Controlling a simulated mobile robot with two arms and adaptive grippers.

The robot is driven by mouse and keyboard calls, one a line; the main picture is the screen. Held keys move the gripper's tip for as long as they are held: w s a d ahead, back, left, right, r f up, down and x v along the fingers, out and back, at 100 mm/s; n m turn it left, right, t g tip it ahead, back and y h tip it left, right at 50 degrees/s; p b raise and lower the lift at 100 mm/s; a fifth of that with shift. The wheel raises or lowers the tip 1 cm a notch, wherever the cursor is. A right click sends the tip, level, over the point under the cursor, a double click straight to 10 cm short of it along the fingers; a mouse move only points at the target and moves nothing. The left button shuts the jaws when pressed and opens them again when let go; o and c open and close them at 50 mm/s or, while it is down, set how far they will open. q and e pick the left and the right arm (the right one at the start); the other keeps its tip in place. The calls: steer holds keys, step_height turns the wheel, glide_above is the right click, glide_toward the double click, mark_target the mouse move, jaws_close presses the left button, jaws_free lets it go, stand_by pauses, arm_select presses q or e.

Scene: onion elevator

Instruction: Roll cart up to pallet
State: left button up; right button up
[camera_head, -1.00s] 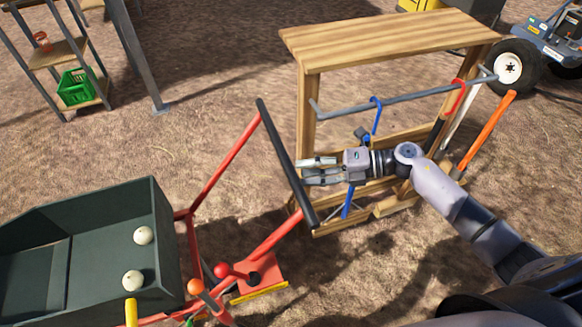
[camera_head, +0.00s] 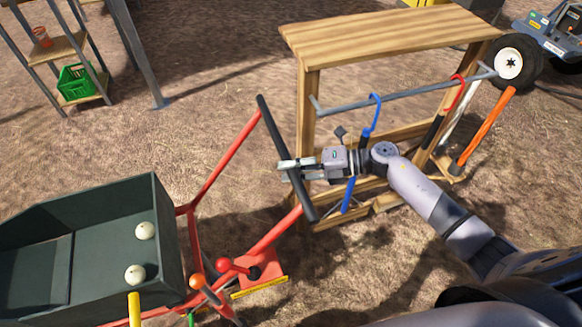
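The cart is at the lower left, with a dark green bin (camera_head: 155,230), a red tube frame (camera_head: 225,170) and a slanted black handle bar (camera_head: 270,125). Two pale onions (camera_head: 145,231) lie in the bin. My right gripper (camera_head: 283,170) is at the middle of the handle bar, its fingers reaching across the bar. Whether they are closed on it I cannot tell. My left gripper is not in view. I see no pallet that I can clearly make out.
A wooden bench (camera_head: 390,40) with a grey rail and hanging tools stands just behind my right arm. A shelf with a green crate (camera_head: 76,80) is at the upper left. A vehicle wheel (camera_head: 510,63) is at the upper right. Bare ground lies between shelf and cart.

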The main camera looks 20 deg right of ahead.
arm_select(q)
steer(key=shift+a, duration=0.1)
arm_select(e)
jaws_close()
stand_by(0.4)
